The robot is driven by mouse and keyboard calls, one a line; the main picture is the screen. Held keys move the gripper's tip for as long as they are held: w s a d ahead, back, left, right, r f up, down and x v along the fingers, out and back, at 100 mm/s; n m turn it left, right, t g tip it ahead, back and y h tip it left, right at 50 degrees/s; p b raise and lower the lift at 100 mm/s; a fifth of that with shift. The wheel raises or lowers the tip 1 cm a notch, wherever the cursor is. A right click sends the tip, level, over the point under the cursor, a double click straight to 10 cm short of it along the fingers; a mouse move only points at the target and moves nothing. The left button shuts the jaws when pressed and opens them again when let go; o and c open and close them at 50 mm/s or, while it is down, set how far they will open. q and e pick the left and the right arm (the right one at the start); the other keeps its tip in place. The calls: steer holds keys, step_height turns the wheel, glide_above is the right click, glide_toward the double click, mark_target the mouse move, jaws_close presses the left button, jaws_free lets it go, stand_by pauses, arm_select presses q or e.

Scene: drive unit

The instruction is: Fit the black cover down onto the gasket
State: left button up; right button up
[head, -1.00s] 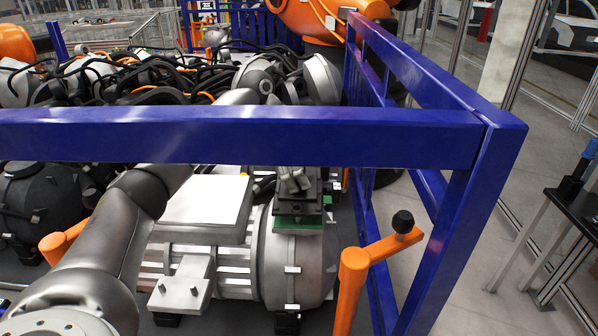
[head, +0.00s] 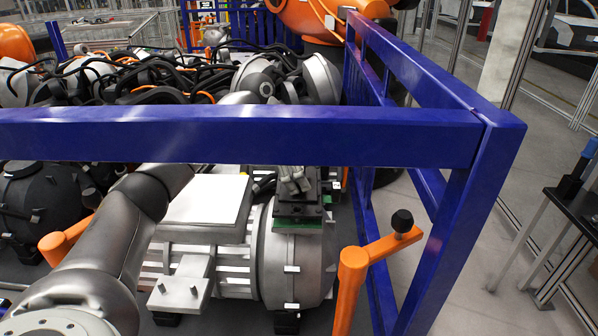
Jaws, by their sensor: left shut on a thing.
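The drive unit (head: 293,262) is a silver motor housing low in the middle of the head view. The green gasket (head: 298,226) shows as a thin strip on top of its right end. The black cover (head: 299,209) is directly over the gasket and hides most of it; I cannot tell whether they touch all round. My left gripper (head: 294,186) is shut on the top of the cover. The blue rail hides part of the left arm and the area just above the gripper. My right gripper is not in view.
A blue frame rail (head: 240,136) crosses in front of my left arm, and a blue post (head: 455,220) stands to the right. An orange bracket with a black knob (head: 402,221) stands front right. Dark cables (head: 140,80) and machinery lie behind.

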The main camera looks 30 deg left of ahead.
arm_select(q)
steer(key=shift+f, duration=0.35)
steer(key=shift+f, duration=0.9)
stand_by(0.5)
steer(key=o, duration=1.4)
steer(key=shift+c, duration=0.2)
steer(key=shift+f, duration=0.1)
steer(key=v, duration=1.2)
steer(key=shift+d, duration=0.1)
step_height(320, 180, up, 6)
